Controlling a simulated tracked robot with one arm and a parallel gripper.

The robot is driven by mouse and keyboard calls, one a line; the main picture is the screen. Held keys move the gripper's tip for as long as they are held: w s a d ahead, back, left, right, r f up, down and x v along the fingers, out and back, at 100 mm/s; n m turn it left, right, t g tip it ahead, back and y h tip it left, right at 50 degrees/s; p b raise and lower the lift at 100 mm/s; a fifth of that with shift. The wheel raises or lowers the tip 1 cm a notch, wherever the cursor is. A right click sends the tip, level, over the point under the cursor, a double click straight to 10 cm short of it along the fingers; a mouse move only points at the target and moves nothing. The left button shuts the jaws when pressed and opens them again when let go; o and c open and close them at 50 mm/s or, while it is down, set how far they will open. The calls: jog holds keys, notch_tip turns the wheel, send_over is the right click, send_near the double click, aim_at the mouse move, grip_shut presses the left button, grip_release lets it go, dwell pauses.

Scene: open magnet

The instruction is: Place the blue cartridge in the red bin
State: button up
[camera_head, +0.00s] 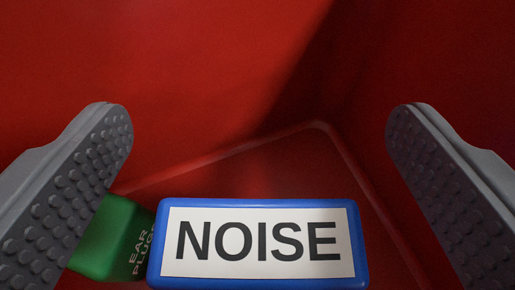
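The blue cartridge (154,270) carries a white label reading "NOISE" and shows at the bottom middle of the view, inside the red bin (180,90). Its lower edge is cut off by the frame. My gripper (260,150) is open, with one grey studded finger on each side of the view. There is a gap between the cartridge and the right finger, and neither finger grips it. I cannot tell how far above the bin floor the cartridge is.
A green block (105,240) marked "EAR PLUGS" lies at the lower left, beside the cartridge and partly behind my left finger. Red bin walls rise at the back and right, meeting in a corner. Bare floor shows behind the cartridge.

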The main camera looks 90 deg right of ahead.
jog(key=shift+r, duration=0.5)
jog(key=p+v, duration=0.2)
jog(key=v, duration=0.5)
jog(key=shift+a+r, duration=0.2)
jog(key=shift+a, duration=0.1)
